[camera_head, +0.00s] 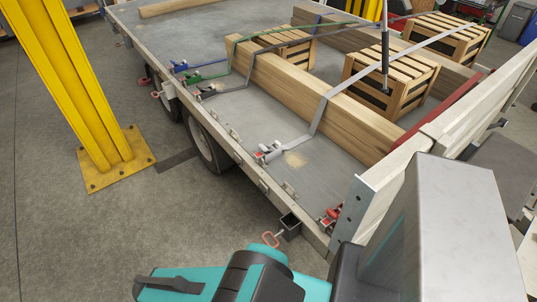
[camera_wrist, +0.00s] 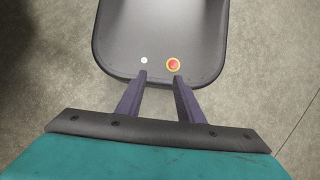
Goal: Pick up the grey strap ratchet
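A grey strap ratchet (camera_head: 268,151) lies on the trailer bed near its side edge. Its light grey strap (camera_head: 318,115) runs from it up over the wooden beam and on over a crate. A second ratchet (camera_head: 207,91), on a darker strap, lies farther along the same edge. My gripper (camera_wrist: 160,77) shows in the wrist view with its two dark fingers apart and nothing between them. It points down over a dark part of my own base and the floor, and no ratchet shows there. In the head view my gripper is not clearly visible.
Blue (camera_head: 180,66), green (camera_head: 193,78) and red (camera_head: 330,216) ratchets sit along the trailer edge. A long beam (camera_head: 290,85) and slatted crates (camera_head: 390,82) occupy the bed. A yellow post (camera_head: 75,85) stands left. A side board (camera_head: 380,205) rises at the near corner.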

